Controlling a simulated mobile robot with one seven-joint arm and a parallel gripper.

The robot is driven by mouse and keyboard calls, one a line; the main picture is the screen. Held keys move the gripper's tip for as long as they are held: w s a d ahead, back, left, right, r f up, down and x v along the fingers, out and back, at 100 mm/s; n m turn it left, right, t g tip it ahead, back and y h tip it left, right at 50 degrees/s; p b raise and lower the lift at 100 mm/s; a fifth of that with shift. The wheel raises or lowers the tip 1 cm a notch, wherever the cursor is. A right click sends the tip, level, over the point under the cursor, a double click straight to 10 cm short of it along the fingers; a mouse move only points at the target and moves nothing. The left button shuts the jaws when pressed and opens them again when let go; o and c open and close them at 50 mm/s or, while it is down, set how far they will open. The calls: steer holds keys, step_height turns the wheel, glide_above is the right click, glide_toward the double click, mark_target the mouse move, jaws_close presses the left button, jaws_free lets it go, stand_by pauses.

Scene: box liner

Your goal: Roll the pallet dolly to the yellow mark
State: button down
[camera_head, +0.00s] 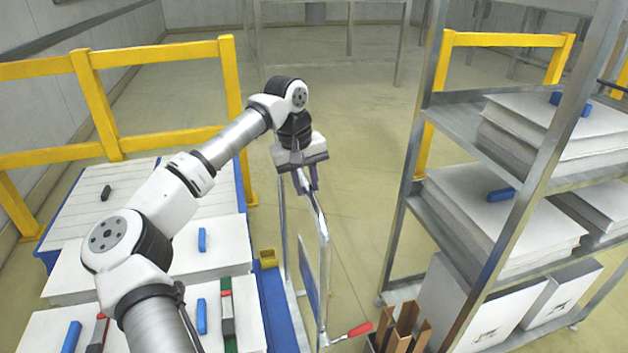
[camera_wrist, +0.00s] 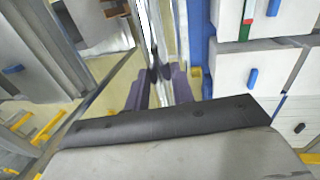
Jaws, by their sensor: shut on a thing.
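The pallet dolly shows as a chrome tubular handle (camera_head: 323,240) with a blue panel (camera_head: 309,285) low between its uprights; its lower part runs out of the frame. My gripper (camera_head: 305,182) is shut on the top bar of this handle, from above. In the wrist view, the purple fingers of my gripper (camera_wrist: 160,88) close around the chrome handle bar (camera_wrist: 146,25). I cannot make out a yellow mark on the floor in either view.
White boxes (camera_head: 205,245) with blue tabs stand on a blue base left of the handle. A metal shelf rack (camera_head: 480,147) with white stacks stands close on the right. Yellow guard rails (camera_head: 150,52) stand at the left. Bare floor (camera_head: 360,120) lies beyond the handle. A red-tipped lever (camera_head: 357,329) sticks out right.

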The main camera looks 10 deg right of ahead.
steer(key=shift+s+d+r, duration=0.1)
steer(key=shift+d+r, duration=0.05)
steer(key=shift+d, duration=0.45)
steer(key=shift+d+r, duration=0.1)
steer(key=shift+d, duration=0.5)
steer(key=c, duration=1.5)
jaws_free()
steer(key=shift+d+f, duration=0.1)
steer(key=shift+d, duration=0.3)
steer(key=shift+o, duration=1.3)
steer(key=shift+d+f, duration=0.1)
steer(key=shift+d, duration=0.45)
steer(key=a+r+b, duration=0.1)
steer(key=a+r, duration=0.2)
steer(key=r, duration=1)
steer(key=shift+r, duration=0.3)
